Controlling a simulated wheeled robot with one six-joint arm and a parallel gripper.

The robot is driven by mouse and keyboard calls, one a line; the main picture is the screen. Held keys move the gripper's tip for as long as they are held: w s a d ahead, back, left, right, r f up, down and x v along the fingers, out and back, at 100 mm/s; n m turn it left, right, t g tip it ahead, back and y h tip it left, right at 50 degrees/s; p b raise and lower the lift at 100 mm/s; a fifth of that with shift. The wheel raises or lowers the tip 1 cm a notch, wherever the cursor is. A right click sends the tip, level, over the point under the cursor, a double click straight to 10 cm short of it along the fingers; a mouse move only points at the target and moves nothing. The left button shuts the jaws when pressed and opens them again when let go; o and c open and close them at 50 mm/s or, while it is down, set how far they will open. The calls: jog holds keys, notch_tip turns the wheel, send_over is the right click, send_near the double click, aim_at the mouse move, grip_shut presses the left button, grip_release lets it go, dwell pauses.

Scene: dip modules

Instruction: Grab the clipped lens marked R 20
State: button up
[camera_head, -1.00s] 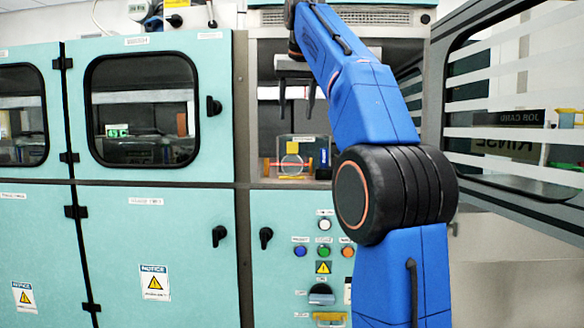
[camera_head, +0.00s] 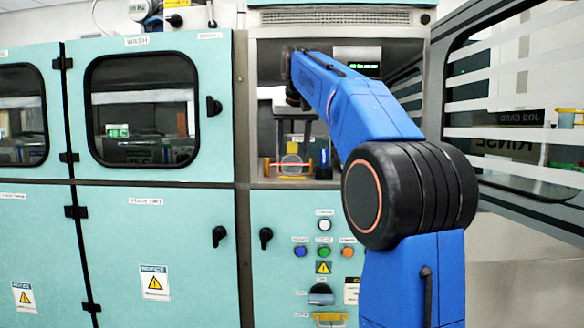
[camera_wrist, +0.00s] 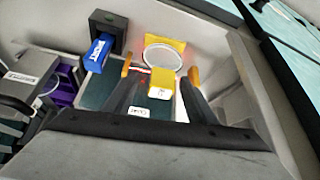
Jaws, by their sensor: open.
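A round clear lens (camera_head: 291,163) stands in the open bay in the head view, between orange side pieces. In the wrist view the lens (camera_wrist: 164,55) shows as a pale ring against yellow, with a yellow clip (camera_wrist: 162,78) bearing a white tag at its near edge. The tag's marking is too small to read. My gripper (camera_wrist: 159,82) is open, its dark fingers on either side of the yellow clip, with nothing gripped.
A black block with a blue labelled piece (camera_wrist: 98,52) stands left of the lens in the wrist view. A grey and purple unit (camera_wrist: 38,88) is farther left. The bay's side wall (camera_wrist: 262,85) rises close on the right. A green panel with push buttons (camera_head: 324,240) lies below the bay.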

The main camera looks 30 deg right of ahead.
aim_at(291, 156)
jog(key=shift+x, duration=2.4)
jog(key=shift+w, duration=0.1)
jog(key=c, duration=1.2)
jog(key=shift+r, duration=0.1)
